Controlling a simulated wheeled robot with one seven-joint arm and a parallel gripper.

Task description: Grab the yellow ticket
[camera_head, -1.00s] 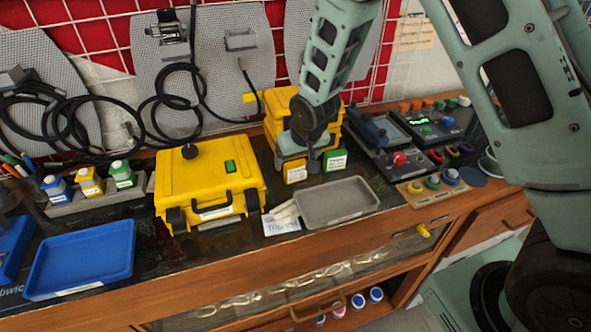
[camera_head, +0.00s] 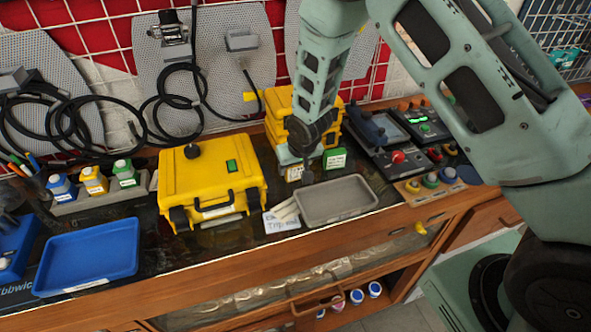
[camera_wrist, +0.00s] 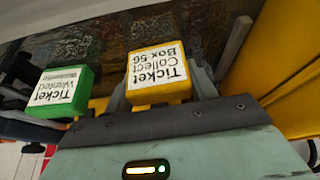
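The yellow ticket (camera_wrist: 157,76) is a small yellow block with a white label reading "Ticket Collect Box 56". In the head view it (camera_head: 294,173) stands on the bench just right of the yellow case. My gripper (camera_wrist: 160,88) is low over it, with its grey fingers apart on either side of the block. I cannot tell whether they touch it. In the head view my gripper (camera_head: 307,168) is partly hidden by my wrist. A green ticket (camera_wrist: 60,90), labelled "Ticket Wanted", stands to the left in the wrist view and to the right in the head view (camera_head: 335,159).
The yellow case (camera_head: 208,185) stands left, and stacked yellow cases (camera_head: 283,108) stand behind. A grey tray (camera_head: 337,219) lies in front, beside a paper card (camera_head: 282,222). Control boxes (camera_head: 385,150) stand to the right. A blue tray (camera_head: 88,285) lies far left.

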